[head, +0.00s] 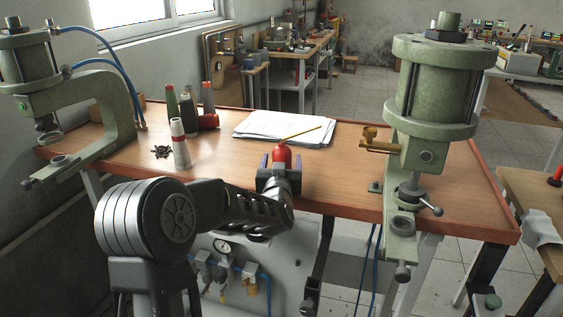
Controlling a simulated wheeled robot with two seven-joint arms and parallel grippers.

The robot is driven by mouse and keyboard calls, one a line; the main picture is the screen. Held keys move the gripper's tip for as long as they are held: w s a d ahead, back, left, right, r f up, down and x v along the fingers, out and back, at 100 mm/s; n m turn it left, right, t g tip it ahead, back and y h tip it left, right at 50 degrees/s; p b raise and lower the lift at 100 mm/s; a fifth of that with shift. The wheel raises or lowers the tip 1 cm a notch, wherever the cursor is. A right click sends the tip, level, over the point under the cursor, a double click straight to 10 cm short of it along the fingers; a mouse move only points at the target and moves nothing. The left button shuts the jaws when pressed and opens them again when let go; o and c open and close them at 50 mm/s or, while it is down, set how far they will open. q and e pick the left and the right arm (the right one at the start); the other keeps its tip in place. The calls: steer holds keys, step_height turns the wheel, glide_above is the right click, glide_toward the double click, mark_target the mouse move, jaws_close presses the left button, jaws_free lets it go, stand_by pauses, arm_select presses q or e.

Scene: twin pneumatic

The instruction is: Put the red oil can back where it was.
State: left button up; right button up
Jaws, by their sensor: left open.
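The red oil can (283,154) stands on the wooden bench top, near the middle of its front part. Its lower part is hidden by my left gripper (281,164). A thin yellow rod (303,132) slants from the top of the can over the papers; I cannot tell if it is the can's spout or a separate pencil. My left gripper is open, with one finger on each side of the can. I cannot tell whether the fingers touch it. My right gripper is not in view.
Papers (262,127) lie behind the can. Several bottles and cones, including a white one with a red band (180,145), stand left. Green presses flank the bench, left (117,120) and right (432,90). A small black part (161,151) lies left. The bench has bare room (345,175) right of the can.

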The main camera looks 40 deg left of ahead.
arm_select(q)
steer(key=shift+r, duration=0.1)
steer(key=v, duration=1.2)
